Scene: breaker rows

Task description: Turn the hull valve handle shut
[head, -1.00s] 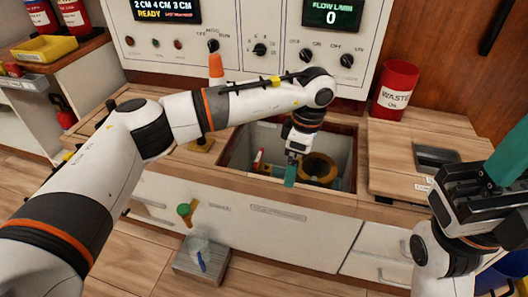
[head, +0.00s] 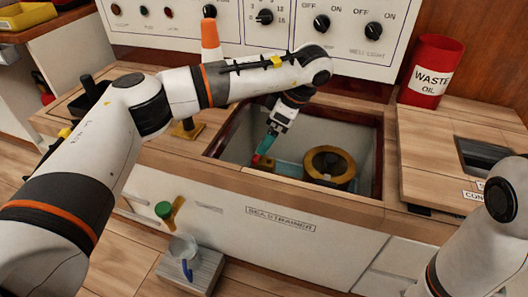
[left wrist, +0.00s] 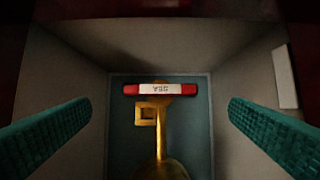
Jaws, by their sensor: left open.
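The hull valve handle is a red bar with a white middle bearing dark lettering. It lies crosswise over brass valve parts (left wrist: 158,135) in the left wrist view, where the handle (left wrist: 160,89) shows clearly. In the head view only a bit of red shows by my fingers, and the rest is hidden or too small to tell. My left gripper (head: 266,145) reaches down into the open well. Its teal fingers (left wrist: 160,106) are open, one on each side of the handle and apart from it. My right gripper is out of view.
The well's wooden rim (head: 290,192) and walls surround my left gripper. A round brass-rimmed strainer (head: 330,166) sits to its right. A control panel (head: 300,30) stands behind, with a red waste oil bin (head: 431,72) at right.

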